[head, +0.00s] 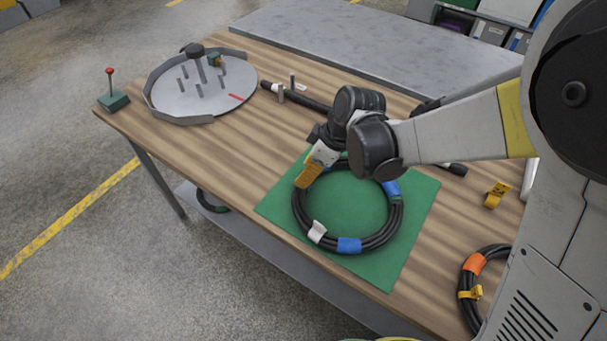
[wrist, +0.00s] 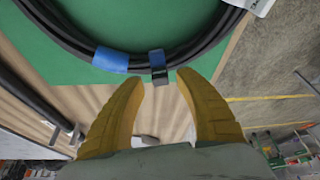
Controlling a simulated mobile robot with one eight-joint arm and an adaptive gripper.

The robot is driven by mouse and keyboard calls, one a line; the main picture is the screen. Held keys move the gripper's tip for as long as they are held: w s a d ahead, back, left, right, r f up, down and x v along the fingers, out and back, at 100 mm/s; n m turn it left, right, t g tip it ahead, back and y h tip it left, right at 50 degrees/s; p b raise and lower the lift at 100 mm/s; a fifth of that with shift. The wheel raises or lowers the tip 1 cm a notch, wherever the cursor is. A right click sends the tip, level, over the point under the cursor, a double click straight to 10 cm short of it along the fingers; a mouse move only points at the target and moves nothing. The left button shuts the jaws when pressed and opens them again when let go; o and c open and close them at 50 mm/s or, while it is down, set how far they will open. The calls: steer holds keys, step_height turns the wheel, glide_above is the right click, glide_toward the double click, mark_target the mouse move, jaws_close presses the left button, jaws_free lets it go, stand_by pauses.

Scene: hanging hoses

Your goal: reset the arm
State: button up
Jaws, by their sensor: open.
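My gripper (wrist: 160,88) is open in the wrist view, with its two yellow fingers spread and nothing between them. In the head view my gripper (head: 305,180) hangs over the upper left part of a coiled black hose (head: 300,215). The coil lies on a green mat (head: 405,255) and carries blue bands and a white tag. In the wrist view the coil (wrist: 65,35) passes just beyond the fingertips, with a blue band and a dark clip near them. I cannot tell whether the fingers touch the hose.
The wooden table (head: 240,165) holds a round grey plate with pegs (head: 205,100) at the far left and a red-knobbed switch box (head: 113,101). A second coil with an orange band (head: 474,263) lies at the right. A yellow clip (head: 495,194) sits near my arm.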

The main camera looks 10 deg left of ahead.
steer(key=w+v, duration=0.1)
steer(key=v, duration=0.9)
steer(key=s+d+r+m+t+h, duration=0.1)
steer(key=s+d+m, duration=0.3)
steer(key=d, duration=0.4)
steer(key=s+d+r+m+t+h, duration=0.2)
steer(key=s+d+m+t, duration=0.1)
steer(key=d+m, duration=0.3)
steer(key=s+d+r+m+t+h, duration=0.1)
steer(key=s+d+m, duration=0.4)
steer(key=d, duration=0.5)
steer(key=shift+d+r+m+t+h, duration=0.3)
steer(key=shift+r+m+t, duration=0.2)
steer(key=shift+r+t, duration=0.3)
